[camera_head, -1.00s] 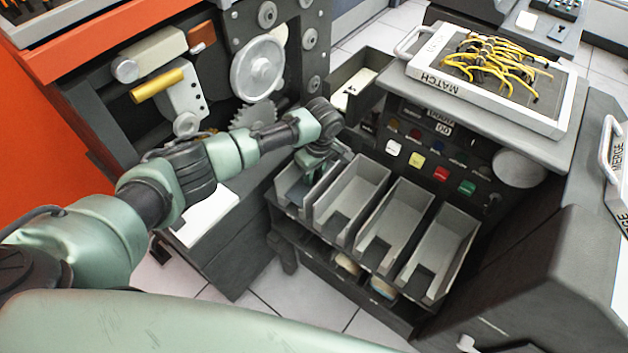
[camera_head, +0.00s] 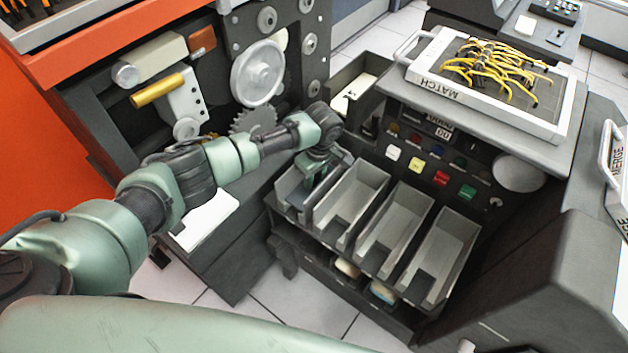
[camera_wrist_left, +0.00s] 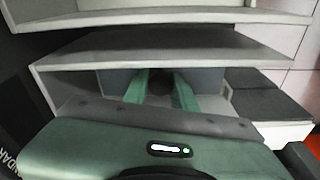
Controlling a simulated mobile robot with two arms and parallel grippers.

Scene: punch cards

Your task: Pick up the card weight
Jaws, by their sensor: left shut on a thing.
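My left gripper (camera_head: 309,182) reaches down into the leftmost of the grey card pockets (camera_head: 345,212). In the left wrist view, the green fingers of the left gripper (camera_wrist_left: 161,92) stand on either side of a dark part of the card weight (camera_wrist_left: 159,84), and they are shut on it. A dark blue-grey patch (camera_head: 296,196) shows low in that pocket beside the fingers and seems to belong to the weight. Most of the weight is hidden by the gripper and the pocket walls. My right gripper is not in view.
Several open pockets stand to the right, with a panel of coloured buttons (camera_head: 441,178) behind them. A tray marked MATCH (camera_head: 425,82) with yellow cables lies on top. The machine with a toothed wheel (camera_head: 252,122) is close to my left arm.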

